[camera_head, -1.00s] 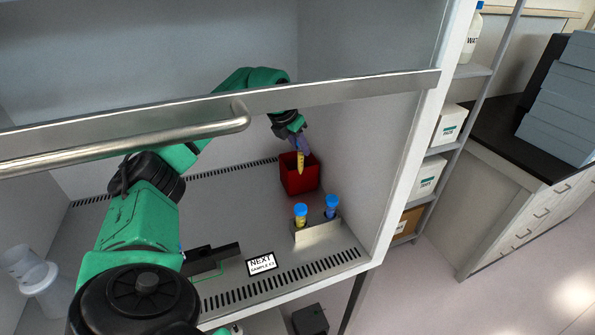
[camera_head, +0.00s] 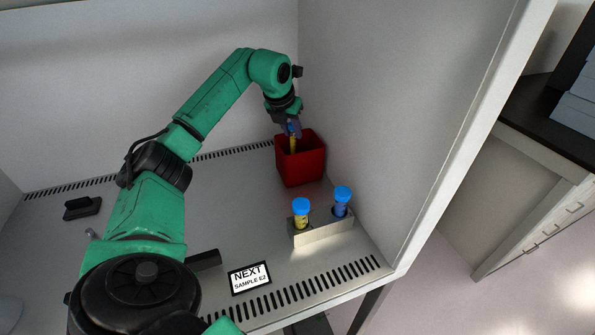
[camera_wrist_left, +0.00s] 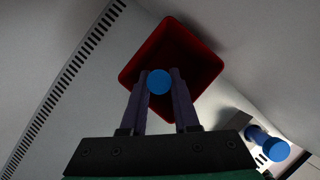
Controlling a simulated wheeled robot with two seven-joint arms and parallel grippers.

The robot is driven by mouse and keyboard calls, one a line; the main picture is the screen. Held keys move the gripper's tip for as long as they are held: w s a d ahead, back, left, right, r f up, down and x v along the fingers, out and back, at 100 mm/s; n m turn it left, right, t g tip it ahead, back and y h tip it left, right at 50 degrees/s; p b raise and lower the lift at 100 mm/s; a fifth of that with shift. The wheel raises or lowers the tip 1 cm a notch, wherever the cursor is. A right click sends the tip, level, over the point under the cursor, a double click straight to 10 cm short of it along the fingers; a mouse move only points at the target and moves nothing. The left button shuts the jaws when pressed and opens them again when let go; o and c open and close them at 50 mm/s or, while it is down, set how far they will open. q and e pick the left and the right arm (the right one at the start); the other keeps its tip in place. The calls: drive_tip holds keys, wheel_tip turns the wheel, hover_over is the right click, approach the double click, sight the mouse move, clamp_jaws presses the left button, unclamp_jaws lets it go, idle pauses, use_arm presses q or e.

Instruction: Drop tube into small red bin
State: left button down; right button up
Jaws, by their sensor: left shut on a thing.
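My left gripper (camera_head: 293,128) is at the small red bin (camera_head: 303,170) in the back right corner of the cabinet. It is shut on a tube (camera_head: 293,145) with yellow contents, which hangs down at the bin's opening. In the left wrist view, the blue cap of the tube (camera_wrist_left: 159,82) sits between the two purple fingers (camera_wrist_left: 160,90), with the red bin (camera_wrist_left: 205,62) around and below it. I cannot tell how deep the tube's lower end reaches. My right gripper is not in view.
A small rack (camera_head: 322,232) in front of the bin holds a blue-capped yellow tube (camera_head: 301,213) and a blue tube (camera_head: 341,203). A sign reading NEXT SAMPLE E2 (camera_head: 249,278) lies near the front vent. The cabinet's right wall (camera_head: 400,120) is close beside the bin.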

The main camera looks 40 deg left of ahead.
use_arm(q)
drive_tip(key=shift+s+d+r, duration=0.15)
drive_tip(key=shift+s+d, duration=0.05)
drive_tip(key=c, duration=0.6)
unclamp_jaws()
drive_tip(key=shift+c, duration=0.2)
drive_tip(key=shift+o, duration=0.3)
drive_tip(key=shift+w+a, duration=0.1)
drive_tip(key=v, duration=1.4)
drive_tip(key=shift+r, duration=0.2)
drive_tip(key=shift+f, duration=0.1)
